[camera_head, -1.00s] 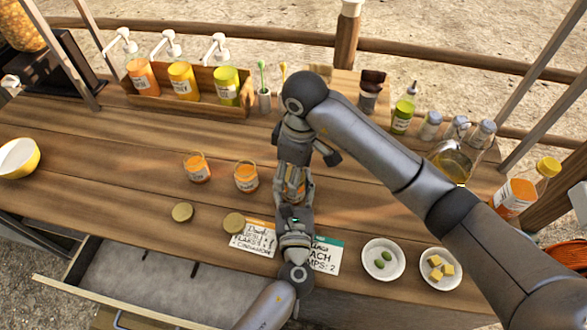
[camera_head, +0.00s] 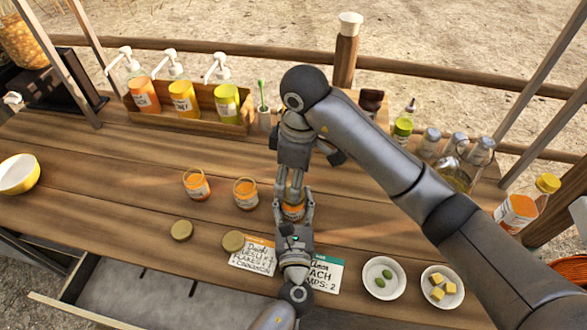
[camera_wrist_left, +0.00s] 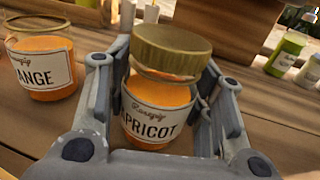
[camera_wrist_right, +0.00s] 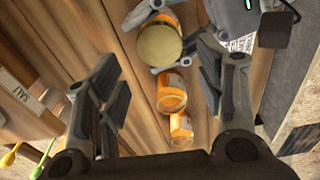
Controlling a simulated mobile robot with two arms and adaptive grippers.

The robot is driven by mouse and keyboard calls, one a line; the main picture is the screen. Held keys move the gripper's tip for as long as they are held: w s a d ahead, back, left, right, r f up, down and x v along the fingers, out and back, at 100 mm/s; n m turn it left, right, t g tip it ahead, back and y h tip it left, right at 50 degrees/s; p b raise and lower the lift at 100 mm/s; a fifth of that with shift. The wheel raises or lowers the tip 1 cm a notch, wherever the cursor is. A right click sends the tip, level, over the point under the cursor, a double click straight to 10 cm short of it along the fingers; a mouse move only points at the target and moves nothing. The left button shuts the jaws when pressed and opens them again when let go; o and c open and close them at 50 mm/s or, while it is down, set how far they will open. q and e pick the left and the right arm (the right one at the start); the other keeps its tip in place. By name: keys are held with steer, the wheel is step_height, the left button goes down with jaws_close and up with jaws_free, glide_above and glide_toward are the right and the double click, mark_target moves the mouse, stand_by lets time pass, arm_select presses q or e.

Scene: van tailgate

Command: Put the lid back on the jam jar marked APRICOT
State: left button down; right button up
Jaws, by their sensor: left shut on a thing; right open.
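The APRICOT jar (camera_wrist_left: 155,110) stands upright, with orange jam and a white label. A gold lid (camera_wrist_left: 172,50) sits on its mouth; I cannot tell whether it is fully seated. My left gripper (camera_head: 293,210) is shut around the jar's sides. In the right wrist view the lid (camera_wrist_right: 160,45) shows as a plain disc over the jar. My right gripper (camera_wrist_right: 157,60) is open and empty above it, its fingers apart from the lid. In the head view, the grippers hide most of the jar.
Two open orange jars, one an ORANGE jar (camera_wrist_left: 42,65) in the left wrist view, stand left of my left gripper. Two loose gold lids (camera_head: 181,231) (camera_head: 233,241) lie nearer. Cards (camera_head: 252,257), two small bowls (camera_head: 384,278) (camera_head: 442,287) and an open drawer (camera_head: 150,297) are at the front.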

steer(key=n, duration=0.5)
steer(key=shift+a+r, duration=0.15)
steer(key=shift+r, duration=0.1)
steer(key=n, duration=0.3)
steer(key=shift+a+r, duration=0.1)
steer(key=n, duration=0.7)
steer(key=shift+a+r, duration=0.15)
steer(key=shift+r, duration=0.15)
steer(key=n, duration=0.3)
steer(key=shift+r+n, duration=0.1)
steer(key=shift+n, duration=0.2)
steer(key=n, duration=0.5)
steer(key=shift+a+r, duration=0.1)
steer(key=shift+r, duration=0.05)
steer(key=n, duration=0.6)
steer(key=shift+r+n+h, duration=0.2)
steer(key=shift+n+h, duration=0.1)
steer(key=shift+n, duration=0.1)
steer(key=n, duration=0.6)
steer(key=shift+r+n, duration=0.15)
steer(key=shift+n, duration=0.15)
steer(key=n, duration=0.4)
steer(key=shift+d+r+n, duration=0.15)
steer(key=shift+d+n, duration=0.05)
steer(key=shift+n, duration=0.2)
steer(key=n, duration=0.6)
steer(key=shift+d+r, duration=0.15)
steer(key=n, duration=0.7)
steer(key=shift+d+r, duration=0.15)
steer(key=shift+d, duration=0.05)
